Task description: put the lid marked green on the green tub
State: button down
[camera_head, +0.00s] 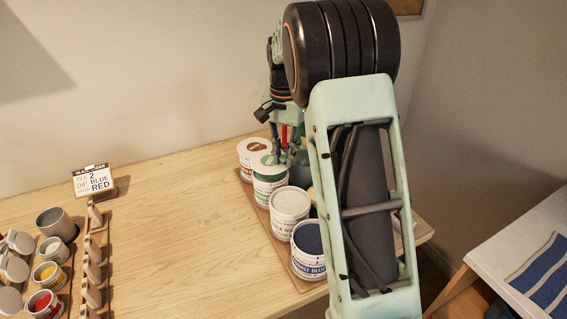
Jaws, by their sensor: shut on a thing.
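The green tub (268,181) is a white tub with a green band. It stands upright in a row of tubs, second from the back. My gripper (284,157) is at the green tub's top, over its right-hand side. It is small in the view and partly hidden by my own arm. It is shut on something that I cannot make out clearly. I cannot identify the lid marked green, nor tell whether anything rests on the tub's rim.
A brown-topped tub (252,150) stands behind the green one. A white tub (290,203) and a blue tub (308,241) stand in front, on a wooden tray (283,253). Small paint pots (47,275) and a sign (94,181) are at left. The table's middle is clear.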

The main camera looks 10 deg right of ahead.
aim_at(283, 163)
jog(key=shift+w+f, duration=0.1)
jog(key=shift+f, duration=1.55)
jog(key=shift+f, duration=0.2)
jog(key=c, duration=1.8)
grip_release()
jog(key=shift+c, duration=0.2)
jog(key=shift+r, duration=0.15)
notch_tip(283, 163, up, 12)
jog(key=shift+r, duration=0.1)
jog(key=shift+d, duration=0.1)
